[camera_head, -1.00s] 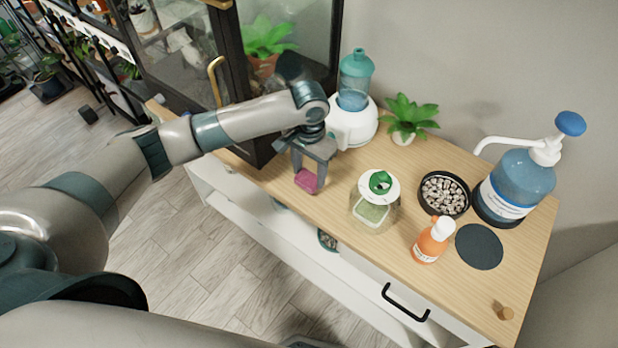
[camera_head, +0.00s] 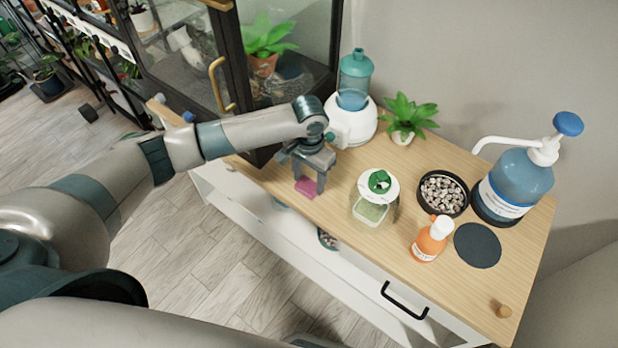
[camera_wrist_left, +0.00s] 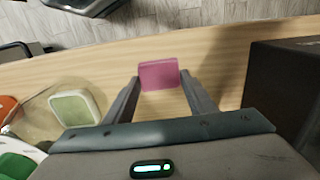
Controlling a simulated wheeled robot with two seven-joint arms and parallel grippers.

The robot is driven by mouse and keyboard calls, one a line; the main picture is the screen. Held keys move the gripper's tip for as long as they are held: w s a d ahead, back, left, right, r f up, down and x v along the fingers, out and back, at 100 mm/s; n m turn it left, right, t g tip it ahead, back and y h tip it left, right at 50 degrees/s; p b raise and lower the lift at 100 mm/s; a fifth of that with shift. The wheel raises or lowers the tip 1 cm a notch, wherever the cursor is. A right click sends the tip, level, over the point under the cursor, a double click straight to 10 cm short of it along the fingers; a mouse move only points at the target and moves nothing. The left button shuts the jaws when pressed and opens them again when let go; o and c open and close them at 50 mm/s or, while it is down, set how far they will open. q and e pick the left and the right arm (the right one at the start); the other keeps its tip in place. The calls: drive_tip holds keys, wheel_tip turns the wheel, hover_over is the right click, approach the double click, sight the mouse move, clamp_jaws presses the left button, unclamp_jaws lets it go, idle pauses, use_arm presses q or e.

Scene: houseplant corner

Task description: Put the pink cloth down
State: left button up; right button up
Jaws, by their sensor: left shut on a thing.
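The pink cloth (camera_head: 306,187) is a small folded piece between the fingers of my left gripper (camera_head: 307,186), low over the wooden tabletop near its front edge. In the left wrist view the pink cloth (camera_wrist_left: 159,75) shows between the two fingertips of my left gripper (camera_wrist_left: 160,84), which is shut on it. I cannot tell whether the cloth touches the tabletop. My right gripper is not in view.
The wooden tabletop (camera_head: 330,222) holds a jar with a green lid (camera_head: 372,205) right of the gripper. A white-based dispenser (camera_head: 352,122) and a dark-framed glass cabinet (camera_head: 262,150) stand behind. An orange bottle (camera_head: 430,243) and dark disc (camera_head: 478,246) are further right.

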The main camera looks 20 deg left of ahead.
sight(309, 183)
use_arm(q)
drive_tip(key=shift+f, duration=0.1)
drive_tip(key=o, duration=1)
wheel_tip(309, 183, up, 12)
drive_tip(key=b, duration=0.2)
idle(0.5)
